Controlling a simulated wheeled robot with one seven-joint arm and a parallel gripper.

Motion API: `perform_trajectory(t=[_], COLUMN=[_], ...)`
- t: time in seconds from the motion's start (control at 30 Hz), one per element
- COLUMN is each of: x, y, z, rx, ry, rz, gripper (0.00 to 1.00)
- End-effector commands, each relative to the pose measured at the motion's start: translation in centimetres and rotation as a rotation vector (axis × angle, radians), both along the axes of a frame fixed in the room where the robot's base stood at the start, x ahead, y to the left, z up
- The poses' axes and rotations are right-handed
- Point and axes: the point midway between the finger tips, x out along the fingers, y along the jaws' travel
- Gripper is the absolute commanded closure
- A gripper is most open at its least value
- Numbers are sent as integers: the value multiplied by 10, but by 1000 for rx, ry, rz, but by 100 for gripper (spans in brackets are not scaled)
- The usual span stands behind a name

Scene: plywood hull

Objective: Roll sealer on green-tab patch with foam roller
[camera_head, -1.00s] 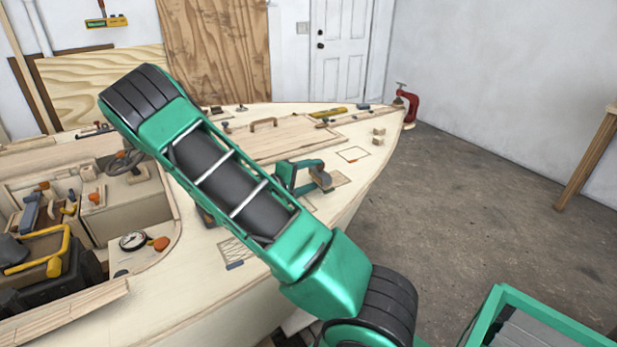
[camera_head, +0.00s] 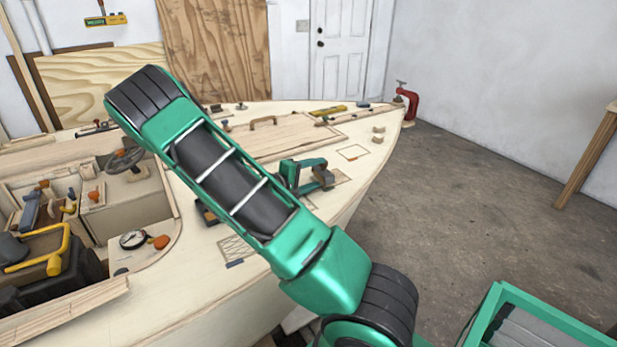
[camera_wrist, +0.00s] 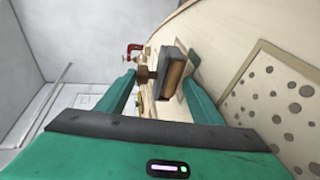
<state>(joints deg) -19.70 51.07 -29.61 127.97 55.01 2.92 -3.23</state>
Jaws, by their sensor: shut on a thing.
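My gripper (camera_head: 312,174) is over the right side of the deck, with its teal fingers (camera_wrist: 157,98) on both sides of a held tool. The tool (camera_wrist: 172,75) has a grey block with a tan face and a brown handle part; I take it for the foam roller, but its roller form is unclear. A tan-bordered patch with grey-brown dots (camera_wrist: 285,118) lies to the right in the wrist view. In the head view a tan patch (camera_head: 342,177) shows partly beside the gripper.
An outlined square with a red-orange tab (camera_head: 354,152) and a hatched patch with a blue tab (camera_head: 237,248) are on the deck. Small wood blocks (camera_head: 378,135), a red clamp (camera_head: 408,103) and a round gauge (camera_head: 133,239) stand around. Floor (camera_head: 480,190) at right is clear.

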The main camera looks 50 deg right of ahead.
Motion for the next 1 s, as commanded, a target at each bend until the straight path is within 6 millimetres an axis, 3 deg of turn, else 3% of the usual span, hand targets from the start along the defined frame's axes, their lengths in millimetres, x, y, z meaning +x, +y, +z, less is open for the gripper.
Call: perform_trajectory(t=[1.0], x=[-15], y=[-60], z=[-1], rx=[0], ry=[0], rz=[-1], gripper=[61])
